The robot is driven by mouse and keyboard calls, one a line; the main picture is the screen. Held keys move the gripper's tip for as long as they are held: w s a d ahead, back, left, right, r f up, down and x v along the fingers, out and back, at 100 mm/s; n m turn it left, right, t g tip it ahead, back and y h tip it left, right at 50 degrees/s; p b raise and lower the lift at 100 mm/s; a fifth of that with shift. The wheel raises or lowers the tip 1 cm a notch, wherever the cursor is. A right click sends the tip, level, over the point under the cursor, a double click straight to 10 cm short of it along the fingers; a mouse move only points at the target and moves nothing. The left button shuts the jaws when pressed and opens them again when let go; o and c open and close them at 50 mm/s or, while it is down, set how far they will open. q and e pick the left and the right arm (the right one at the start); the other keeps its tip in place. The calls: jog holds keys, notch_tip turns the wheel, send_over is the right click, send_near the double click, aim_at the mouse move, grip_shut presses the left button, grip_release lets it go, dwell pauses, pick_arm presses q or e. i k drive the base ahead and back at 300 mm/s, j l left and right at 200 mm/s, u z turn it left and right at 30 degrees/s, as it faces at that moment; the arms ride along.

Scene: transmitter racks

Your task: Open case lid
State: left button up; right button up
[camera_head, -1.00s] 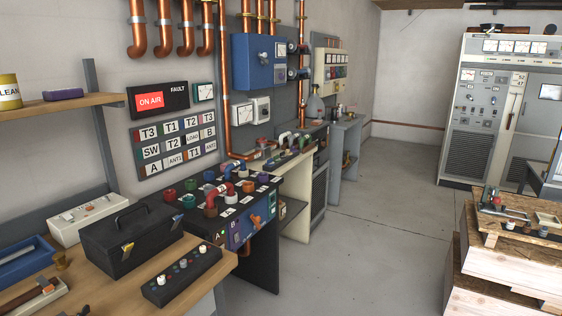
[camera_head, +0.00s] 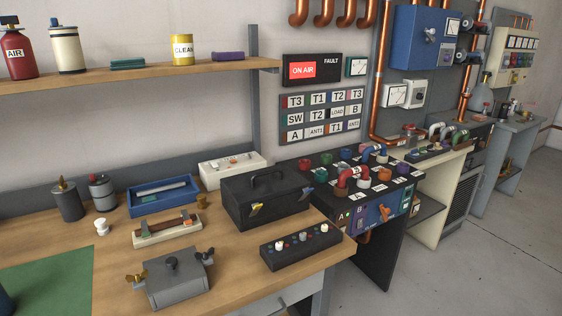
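Neither of my grippers is in view.
A black strip with knobs (camera_head: 300,246) lies in front of the black case. A white box (camera_head: 232,167) is behind it, and a blue tray (camera_head: 163,196) and a fuse holder (camera_head: 166,230) are to its left. A panel with coloured pipe fittings (camera_head: 355,185) adjoins on the right. Floor at right is clear.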

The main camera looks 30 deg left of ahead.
aim_at(247, 189)
jog(key=i+l+u, duration=0.3)
jog(key=u, duration=0.15)
jog(key=i+l+u, duration=0.4)
jog(key=i+l, duration=0.05)
